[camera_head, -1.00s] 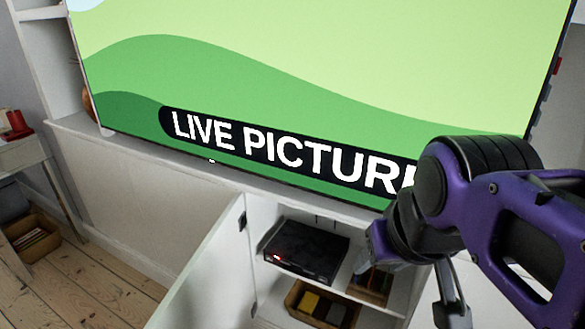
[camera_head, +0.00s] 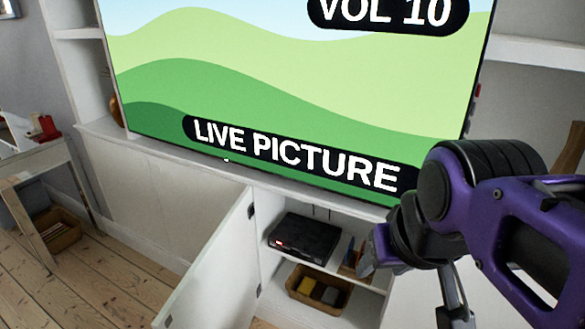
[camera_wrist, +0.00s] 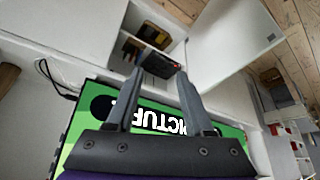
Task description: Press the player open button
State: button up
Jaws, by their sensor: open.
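The player (camera_head: 305,238) is a flat black box on the upper shelf of the open white cabinet below the television. A small red light shows on its front left; I cannot make out the open button. In the wrist view the player (camera_wrist: 160,64) shows beyond the fingertips, and the picture is upside down. My gripper (camera_wrist: 163,72) is open and empty, its two fingers apart with the player seen between and past their tips. In the head view my purple arm stands at the right and its end is right of the player, apart from it.
The cabinet door (camera_head: 215,268) stands open to the left of the player. A wooden box (camera_head: 320,288) with coloured items sits on the shelf below. The large television (camera_head: 290,100) hangs above. Bare floorboards (camera_head: 70,285) are clear at left.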

jog(key=shift+w, duration=0.15)
grip_shut()
dwell(1.5)
